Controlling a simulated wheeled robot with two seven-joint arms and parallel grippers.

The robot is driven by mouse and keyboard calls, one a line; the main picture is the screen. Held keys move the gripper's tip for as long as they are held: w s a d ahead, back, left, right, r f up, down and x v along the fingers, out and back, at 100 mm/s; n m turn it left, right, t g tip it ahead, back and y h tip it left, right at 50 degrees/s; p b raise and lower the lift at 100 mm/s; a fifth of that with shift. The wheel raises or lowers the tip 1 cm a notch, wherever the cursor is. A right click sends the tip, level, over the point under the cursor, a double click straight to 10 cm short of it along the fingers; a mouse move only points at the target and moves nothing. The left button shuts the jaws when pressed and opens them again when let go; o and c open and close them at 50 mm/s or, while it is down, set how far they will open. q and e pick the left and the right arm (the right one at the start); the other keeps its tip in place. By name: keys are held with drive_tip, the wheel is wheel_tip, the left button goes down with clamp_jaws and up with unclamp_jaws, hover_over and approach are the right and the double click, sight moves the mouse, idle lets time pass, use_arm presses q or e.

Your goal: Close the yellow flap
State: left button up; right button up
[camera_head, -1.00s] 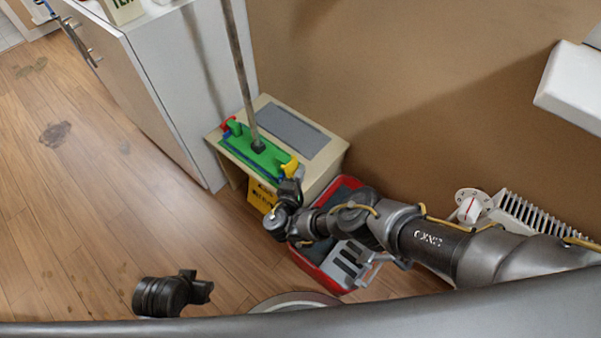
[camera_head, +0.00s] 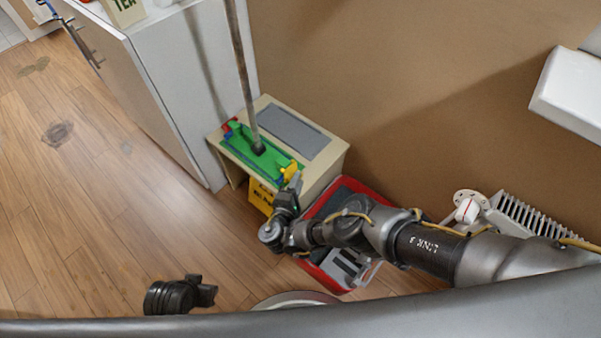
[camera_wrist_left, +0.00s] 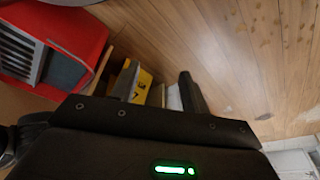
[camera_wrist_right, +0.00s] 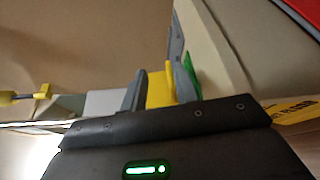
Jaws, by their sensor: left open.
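The mop's green head (camera_head: 257,152) lies on the beige stand, its pole rising from it. The yellow flap (camera_head: 291,171) is at the head's right end, beside my right gripper (camera_head: 291,183). In the right wrist view, yellow (camera_wrist_right: 159,90) fills the narrow gap between my right gripper's fingers (camera_wrist_right: 160,88), which look shut on the flap. The flap's exact angle is hard to tell. My left gripper (camera_head: 206,295) is open and empty above the floor, low in the head view; its spread fingers (camera_wrist_left: 157,85) show in the left wrist view.
The beige stand (camera_head: 332,160) has a grey panel (camera_head: 292,132) on top and a yellow sign (camera_head: 261,197) below. A red crate (camera_head: 310,262) stands to its right. A white cabinet (camera_head: 150,80) is at left. The wooden floor (camera_head: 80,220) is clear at left.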

drive_tip(key=v, duration=0.3)
drive_tip(key=shift+s+a+p, duration=0.15)
drive_tip(key=shift+s+p, duration=0.15)
drive_tip(key=shift+p, duration=0.05)
use_arm(q)
wheel_tip(320, 180, down, 2)
drive_tip(key=shift+d+f, duration=0.1)
drive_tip(key=shift+f, duration=0.1)
drive_tip(key=shift+w, duration=0.15)
drive_tip(key=shift+w+f, duration=0.1)
drive_tip(key=shift+w, duration=0.15)
